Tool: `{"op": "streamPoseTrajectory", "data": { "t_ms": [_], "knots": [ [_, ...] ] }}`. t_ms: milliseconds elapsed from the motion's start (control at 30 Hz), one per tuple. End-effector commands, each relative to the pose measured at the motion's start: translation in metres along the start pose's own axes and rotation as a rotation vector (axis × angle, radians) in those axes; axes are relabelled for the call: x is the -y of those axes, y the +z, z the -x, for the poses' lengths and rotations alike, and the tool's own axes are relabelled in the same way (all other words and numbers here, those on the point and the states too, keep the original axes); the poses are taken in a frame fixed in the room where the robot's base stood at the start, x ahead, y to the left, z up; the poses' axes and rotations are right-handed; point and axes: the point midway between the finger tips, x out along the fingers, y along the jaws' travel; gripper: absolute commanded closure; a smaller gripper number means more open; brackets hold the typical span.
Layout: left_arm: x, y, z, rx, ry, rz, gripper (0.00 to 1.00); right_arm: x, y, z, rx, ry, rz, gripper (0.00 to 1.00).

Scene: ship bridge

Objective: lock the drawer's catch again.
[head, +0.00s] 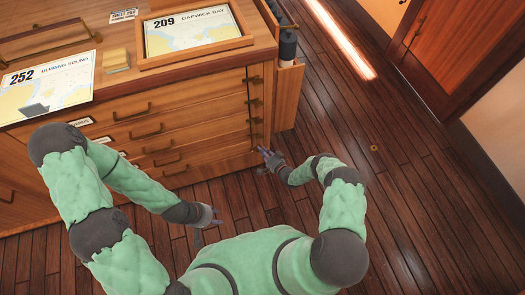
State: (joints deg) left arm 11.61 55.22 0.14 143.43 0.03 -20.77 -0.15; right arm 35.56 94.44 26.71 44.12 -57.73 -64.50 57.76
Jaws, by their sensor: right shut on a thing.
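The wooden chart chest (215,118) stands ahead with several drawers, all looking closed, each with a dark handle. Small brass catches, such as the upper one (255,80), run down its right front edge. My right gripper (263,153) is at the lower end of this edge, shut on what looks like the lowest catch. Its fingers hide that catch, so I cannot tell how it is turned. My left gripper (210,233) hangs in front of the chest, low over the floor, with fingers apart and empty.
A side bin (288,92) with rolled charts is on the chest's right. A door (450,50) stands at upper right.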

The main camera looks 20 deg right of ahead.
Motion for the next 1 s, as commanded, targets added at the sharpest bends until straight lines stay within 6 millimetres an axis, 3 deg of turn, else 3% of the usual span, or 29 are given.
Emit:
{"op": "streamPoseTrajectory", "data": {
  "t_ms": [500,1000],
  "knots": [
    [0.0,0.0,-0.0001,0.0,0.0,0.0,0.61,-0.0016,0.0069,-0.0021,0.009,-0.151,-0.362,1.0],
    [0.0,0.0,0.0,0.0,0.0,0.0,0.61,-0.0009,0.0076,-0.0028,0.011,-0.193,-0.46,1.0]
  ]
}}
